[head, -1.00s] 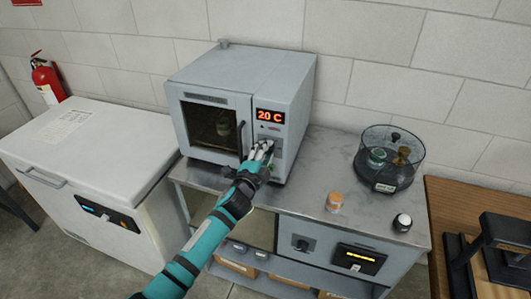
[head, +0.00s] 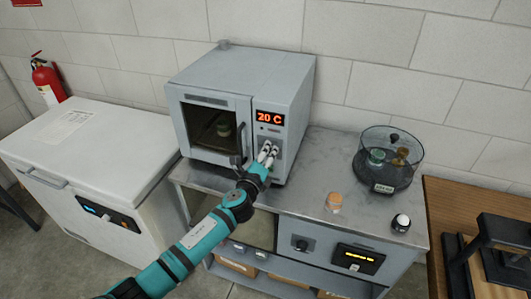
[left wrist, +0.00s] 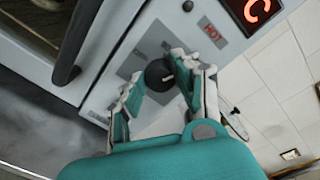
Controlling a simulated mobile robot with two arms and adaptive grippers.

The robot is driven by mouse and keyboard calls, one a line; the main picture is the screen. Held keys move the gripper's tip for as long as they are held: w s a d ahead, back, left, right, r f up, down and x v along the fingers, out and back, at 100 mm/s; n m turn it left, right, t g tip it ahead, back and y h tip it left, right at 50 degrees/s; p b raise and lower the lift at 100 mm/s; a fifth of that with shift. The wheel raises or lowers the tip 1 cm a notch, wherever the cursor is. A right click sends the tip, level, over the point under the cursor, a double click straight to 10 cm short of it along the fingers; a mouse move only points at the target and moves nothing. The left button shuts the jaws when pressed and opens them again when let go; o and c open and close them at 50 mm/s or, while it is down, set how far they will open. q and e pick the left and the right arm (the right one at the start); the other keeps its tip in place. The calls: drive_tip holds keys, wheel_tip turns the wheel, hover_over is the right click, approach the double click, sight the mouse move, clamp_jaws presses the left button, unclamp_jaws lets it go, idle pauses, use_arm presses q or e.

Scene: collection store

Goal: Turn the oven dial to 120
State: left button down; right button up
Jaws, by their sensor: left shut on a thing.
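The grey oven (head: 235,75) stands on the steel-topped counter, its door shut. Its red display (head: 270,119) reads 20 C. The round black dial (left wrist: 158,75) is on the control panel below the display, with a pale mark on it, in the left wrist view. My left gripper (head: 267,152) is at this panel, and its fingers lie on both sides of the dial; I take it as shut on the dial. In the head view the fingers mostly hide the dial. My right gripper is not in view.
The oven door handle (left wrist: 81,42) is close to the left of my gripper. A white chest freezer (head: 85,150) is at left.

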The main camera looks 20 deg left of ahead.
use_arm(q)
drive_tip(key=shift+m, duration=0.6)
drive_tip(key=shift+f, duration=0.1)
drive_tip(key=c, duration=1)
unclamp_jaws()
drive_tip(key=shift+o, duration=0.2)
drive_tip(key=shift+s, duration=0.1)
drive_tip(key=s, duration=1.2)
drive_tip(key=shift+r, duration=0.35)
drive_tip(key=shift+w, duration=0.1)
